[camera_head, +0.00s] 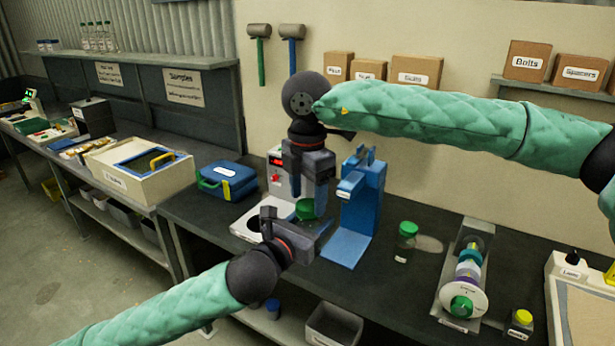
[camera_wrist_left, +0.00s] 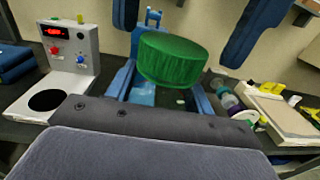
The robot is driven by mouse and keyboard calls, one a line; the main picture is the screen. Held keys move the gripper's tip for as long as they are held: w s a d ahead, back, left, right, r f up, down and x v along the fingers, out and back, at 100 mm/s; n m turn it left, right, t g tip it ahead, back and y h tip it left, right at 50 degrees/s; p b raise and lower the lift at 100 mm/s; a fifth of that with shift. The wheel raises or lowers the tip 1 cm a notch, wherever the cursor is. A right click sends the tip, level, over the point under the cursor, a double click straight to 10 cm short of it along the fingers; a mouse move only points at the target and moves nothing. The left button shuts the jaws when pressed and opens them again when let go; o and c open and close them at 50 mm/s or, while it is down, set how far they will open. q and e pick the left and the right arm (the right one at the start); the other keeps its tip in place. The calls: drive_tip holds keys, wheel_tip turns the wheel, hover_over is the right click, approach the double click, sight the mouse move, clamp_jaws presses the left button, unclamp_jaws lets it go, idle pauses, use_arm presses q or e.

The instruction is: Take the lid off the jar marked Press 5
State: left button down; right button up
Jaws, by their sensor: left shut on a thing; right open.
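A green ribbed lid (camera_head: 306,209) is beside my left gripper, directly below my right gripper; it is large in the left wrist view (camera_wrist_left: 174,60). My left gripper (camera_head: 298,228) is shut on the jar under this lid. The jar is almost wholly hidden, its label too, so I cannot read whether it says Press 5. My right gripper (camera_head: 308,192) points down, open, its two fingers apart above and around the lid. In the left wrist view those fingers hang on either side of the lid with gaps. Another jar with a green lid (camera_head: 405,242) stands on the bench to the right.
A blue stand (camera_head: 362,205) is just right of the grippers. A white device (camera_head: 275,175) with a red display is behind on the left. Grey bench is clear around the other jar.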

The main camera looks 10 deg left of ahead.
drive_tip(key=shift+f, duration=0.9)
drive_tip(key=c, duration=1)
